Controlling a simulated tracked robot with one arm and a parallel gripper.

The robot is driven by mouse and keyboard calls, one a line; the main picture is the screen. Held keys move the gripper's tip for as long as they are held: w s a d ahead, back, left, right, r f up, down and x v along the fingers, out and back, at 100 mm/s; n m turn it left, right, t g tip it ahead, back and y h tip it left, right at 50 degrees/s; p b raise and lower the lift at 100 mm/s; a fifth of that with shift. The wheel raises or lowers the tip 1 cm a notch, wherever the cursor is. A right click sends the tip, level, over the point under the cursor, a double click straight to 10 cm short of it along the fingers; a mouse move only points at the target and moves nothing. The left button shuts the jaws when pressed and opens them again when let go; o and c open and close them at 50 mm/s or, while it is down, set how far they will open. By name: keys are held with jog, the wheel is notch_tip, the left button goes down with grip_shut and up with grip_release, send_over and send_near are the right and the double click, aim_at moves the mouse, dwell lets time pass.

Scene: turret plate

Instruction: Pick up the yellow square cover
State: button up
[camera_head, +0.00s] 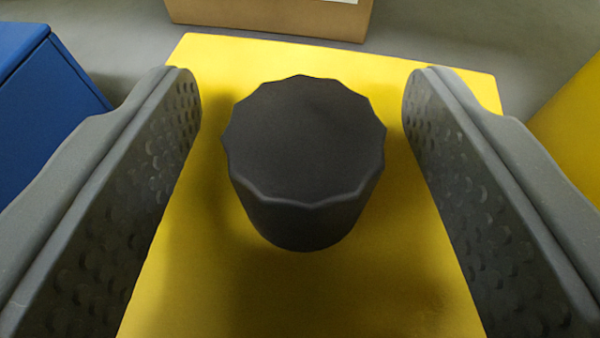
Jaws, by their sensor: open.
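The yellow square cover (300,300) lies flat and fills the middle of the view. A dark, many-sided knob (303,140) stands up from its middle. My gripper (302,88) is open, with one dark grey finger on each side of the knob. There is a visible gap between the knob and each finger. Nothing is held. The fingers hide parts of the cover's left and right edges, and its near edge is out of view.
A blue box-like object (45,105) is at the left, beyond the left finger. A brown box (270,18) stands past the cover's far edge. Another yellow surface (572,125) is at the right. Grey floor (460,35) shows between them.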

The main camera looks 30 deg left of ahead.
grip_shut()
jog(key=shift+r, duration=0.1)
